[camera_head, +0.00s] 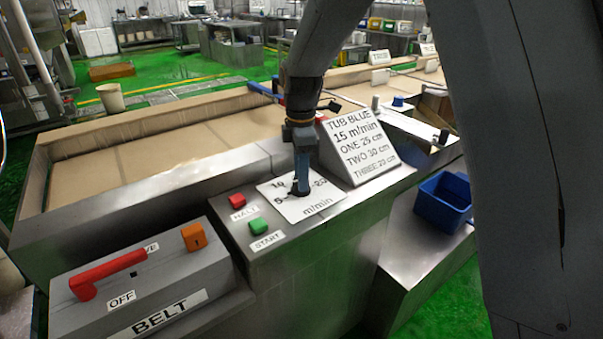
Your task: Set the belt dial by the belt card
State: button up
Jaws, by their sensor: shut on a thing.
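The belt card (358,150) leans upright just behind and right of the plate. It reads "TUB BLUE, 15 m/min, ONE 25 cm, TWO 30 cm, THREE 20 cm".
Left of the plate are a red HALT button (237,201) and a green START button (258,226). A grey BELT box (150,285) with a red handle (105,275) stands front left. A blue tub (443,201) sits on the right. The tan belt (150,140) runs behind.

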jog(key=m+p, duration=0.1)
jog(key=m, duration=0.4)
jog(key=m+p, duration=0.1)
jog(key=m, duration=0.4)
jog(key=shift+m, duration=0.4)
jog(key=m+p, duration=0.1)
jog(key=m, duration=0.4)
jog(key=shift+r+m, duration=0.1)
jog(key=shift+m, duration=0.2)
jog(key=m, duration=0.5)
jog(key=shift+p, duration=0.3)
jog(key=o, duration=1)
jog(key=shift+o, duration=0.2)
